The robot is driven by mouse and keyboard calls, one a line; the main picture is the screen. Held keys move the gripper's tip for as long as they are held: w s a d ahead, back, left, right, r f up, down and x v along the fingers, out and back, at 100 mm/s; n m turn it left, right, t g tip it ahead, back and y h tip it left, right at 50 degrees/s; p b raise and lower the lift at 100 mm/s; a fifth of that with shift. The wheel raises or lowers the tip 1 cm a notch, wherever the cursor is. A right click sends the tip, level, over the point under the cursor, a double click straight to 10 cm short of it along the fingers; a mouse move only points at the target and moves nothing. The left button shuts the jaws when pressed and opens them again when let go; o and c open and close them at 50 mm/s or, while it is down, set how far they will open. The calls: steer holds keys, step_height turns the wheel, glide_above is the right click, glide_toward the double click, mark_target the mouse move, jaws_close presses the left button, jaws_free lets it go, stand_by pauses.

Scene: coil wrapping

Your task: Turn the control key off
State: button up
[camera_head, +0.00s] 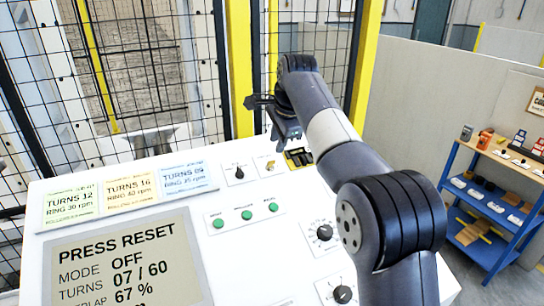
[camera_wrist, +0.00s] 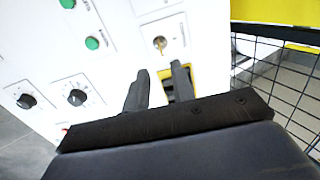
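The control key (camera_head: 270,165) is a small brass-coloured key switch on a white plate on the sloped white panel (camera_head: 180,170). In the wrist view the key (camera_wrist: 160,43) shows just beyond my fingertips; its exact angle is too small to read. My gripper (camera_head: 284,128) hangs above the far edge of the panel, near the key and apart from it. In the wrist view its two dark fingers (camera_wrist: 158,75) are spread, with a gap and nothing held between them. The display (camera_head: 125,265) reads PRESS RESET, MODE OFF, TURNS 07/60.
A black selector knob (camera_head: 239,173) sits left of the key. A yellow-and-black fitting (camera_head: 299,158) lies close on its right. Green buttons (camera_head: 245,214) and dark dials (camera_head: 324,232) are nearer. Mesh fencing with yellow posts (camera_head: 240,70) stands behind. A blue shelf (camera_head: 490,200) is at the right.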

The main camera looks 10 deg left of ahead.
mark_target(271, 164)
steer(key=x, duration=0.8)
steer(key=shift+p, duration=0.4)
jaws_close()
